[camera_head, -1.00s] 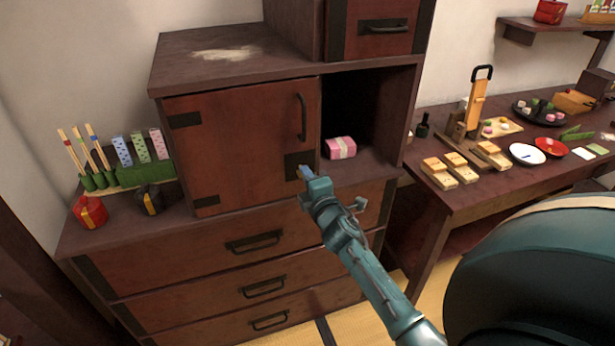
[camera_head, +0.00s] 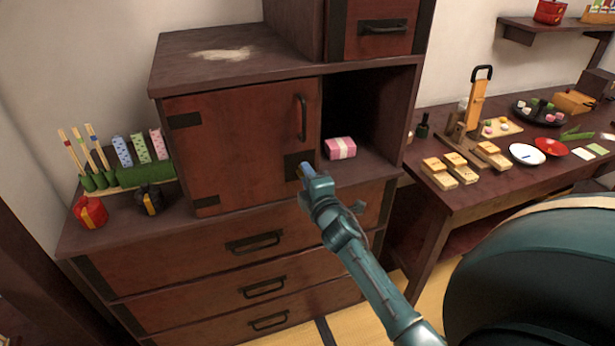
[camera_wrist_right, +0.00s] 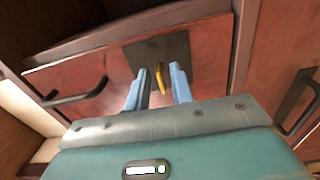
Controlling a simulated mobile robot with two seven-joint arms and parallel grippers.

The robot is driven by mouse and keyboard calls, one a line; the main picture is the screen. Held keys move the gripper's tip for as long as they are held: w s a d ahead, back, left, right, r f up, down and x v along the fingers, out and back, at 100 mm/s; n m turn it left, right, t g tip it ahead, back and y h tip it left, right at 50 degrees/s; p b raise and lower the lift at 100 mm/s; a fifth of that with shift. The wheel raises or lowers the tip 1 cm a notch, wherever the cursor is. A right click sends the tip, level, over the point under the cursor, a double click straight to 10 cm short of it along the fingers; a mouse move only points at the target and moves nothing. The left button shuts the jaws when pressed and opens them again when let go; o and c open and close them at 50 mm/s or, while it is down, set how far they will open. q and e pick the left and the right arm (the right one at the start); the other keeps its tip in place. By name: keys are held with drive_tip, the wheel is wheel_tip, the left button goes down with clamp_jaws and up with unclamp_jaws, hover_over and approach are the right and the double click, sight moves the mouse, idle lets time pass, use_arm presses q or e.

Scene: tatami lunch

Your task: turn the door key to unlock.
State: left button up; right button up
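The brown cabinet door (camera_head: 240,135) is closed, with a dark lock plate (camera_head: 292,164) at its lower right corner. The lock plate also shows in the right wrist view (camera_wrist_right: 170,48). A yellow key (camera_wrist_right: 160,78) sticks out from it there; in the head view my gripper hides the key. My right gripper (camera_head: 304,172) is at the plate. Its two blue fingers (camera_wrist_right: 160,80) stand on either side of the key, with narrow gaps showing, so it looks open around the key. My left gripper is in neither view.
The door has a dark vertical handle (camera_head: 302,117). An open compartment to its right holds a pink wrapped box (camera_head: 340,148). Drawers (camera_head: 255,243) lie below. A red pouch (camera_head: 90,211) and a dark one (camera_head: 149,199) sit at left. A laden table (camera_head: 470,190) stands at right.

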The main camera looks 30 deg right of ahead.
drive_tip(key=shift+o, duration=0.2)
use_arm(q)
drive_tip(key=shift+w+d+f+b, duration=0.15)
drive_tip(key=shift+b, duration=0.35)
use_arm(e)
drive_tip(key=v, duration=1.3)
drive_tip(key=shift+a, duration=0.1)
